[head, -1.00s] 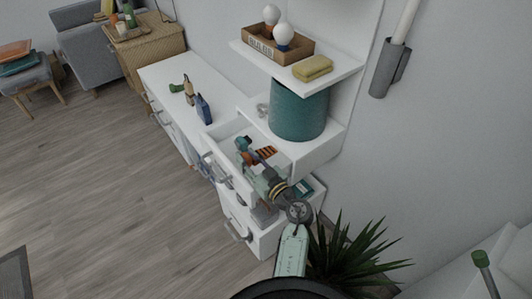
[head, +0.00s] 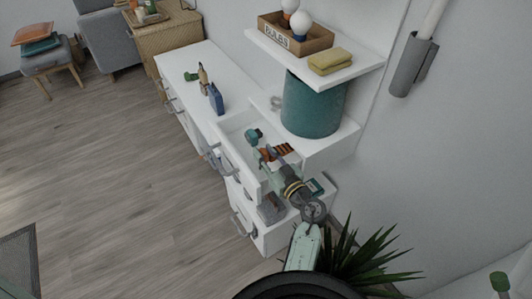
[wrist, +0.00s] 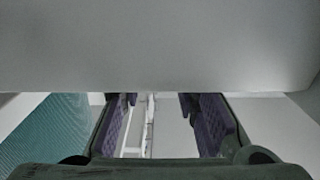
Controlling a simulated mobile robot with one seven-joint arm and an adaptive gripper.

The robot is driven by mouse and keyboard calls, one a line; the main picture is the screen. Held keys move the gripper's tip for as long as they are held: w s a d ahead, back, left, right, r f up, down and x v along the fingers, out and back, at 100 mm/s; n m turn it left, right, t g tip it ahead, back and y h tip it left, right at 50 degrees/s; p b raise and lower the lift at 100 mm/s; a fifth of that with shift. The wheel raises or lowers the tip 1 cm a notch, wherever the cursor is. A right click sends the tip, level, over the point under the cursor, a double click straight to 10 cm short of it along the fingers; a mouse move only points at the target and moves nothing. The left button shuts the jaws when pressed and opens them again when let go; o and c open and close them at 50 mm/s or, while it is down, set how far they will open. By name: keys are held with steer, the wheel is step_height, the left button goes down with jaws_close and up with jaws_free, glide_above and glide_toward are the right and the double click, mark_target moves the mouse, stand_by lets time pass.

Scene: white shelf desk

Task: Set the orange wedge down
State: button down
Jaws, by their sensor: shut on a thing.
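My gripper (head: 268,156) reaches over the open top drawer (head: 234,126) of the white desk. It is shut on the orange wedge (head: 284,149), a small orange-brown patch with dark stripes at the fingers in the head view. Its outline is partly hidden by the fingers. In the wrist view the two purple-padded fingers (wrist: 160,128) stand apart, and a broad grey surface fills the top; I cannot make out the wedge there. I cannot tell whether the wedge touches the drawer floor. A small teal thing (head: 254,135) is beside the fingertips.
A teal bin (head: 313,108) stands right behind the drawer, under a shelf with a bulb box (head: 296,36) and a yellow sponge (head: 331,61). A lower drawer (head: 268,228) is also open. A plant (head: 360,260) is near my arm.

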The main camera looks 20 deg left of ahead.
steer(key=shift+f, duration=0.3)
steer(key=c, duration=1.2)
jaws_free()
